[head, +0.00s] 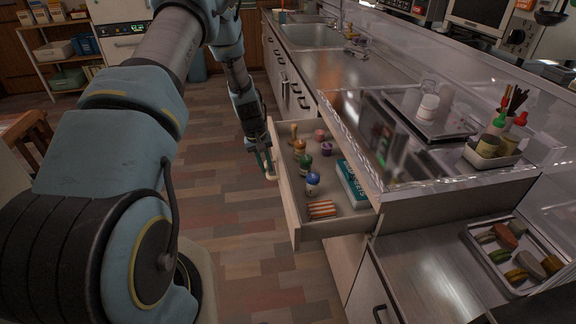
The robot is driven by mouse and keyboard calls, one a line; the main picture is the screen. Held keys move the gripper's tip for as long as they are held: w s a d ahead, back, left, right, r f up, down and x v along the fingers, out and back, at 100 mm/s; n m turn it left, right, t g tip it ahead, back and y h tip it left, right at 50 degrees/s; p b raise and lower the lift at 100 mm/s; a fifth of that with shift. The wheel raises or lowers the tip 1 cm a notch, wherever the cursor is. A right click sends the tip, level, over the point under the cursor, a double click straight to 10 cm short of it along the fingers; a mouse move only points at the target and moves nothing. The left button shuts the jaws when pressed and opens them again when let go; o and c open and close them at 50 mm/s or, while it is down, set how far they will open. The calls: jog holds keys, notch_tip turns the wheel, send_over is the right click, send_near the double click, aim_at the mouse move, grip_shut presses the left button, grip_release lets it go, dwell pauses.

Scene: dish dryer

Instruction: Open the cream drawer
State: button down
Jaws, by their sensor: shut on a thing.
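The cream drawer (286,199) stands well out from the counter, and its contents show from above. My gripper (267,166) is at the outer face of the drawer front, toward its far end, shut on the drawer handle (271,177). Most of the handle is hidden by the fingers. Inside the drawer are several small bottles and jars (313,181), a teal box (352,184) and a striped orange and white packet (321,209).
The clear-walled counter top (420,171) is above the drawer and holds a tray of bottles (490,156). The wooden floor (235,240) before the drawer is clear. A sink (312,36) is at the back.

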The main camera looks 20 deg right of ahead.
jog(key=a, duration=0.7)
jog(key=shift+w+b, duration=0.4)
jog(key=shift+w, duration=0.05)
jog(key=c, duration=0.8)
grip_release()
jog(key=shift+d, duration=0.1)
jog(key=shift+c, duration=0.2)
jog(key=shift+r, duration=0.15)
notch_tip(320, 180, up, 10)
jog(key=a+b, duration=0.2)
jog(key=shift+r, duration=0.2)
jog(key=shift+w, duration=0.1)
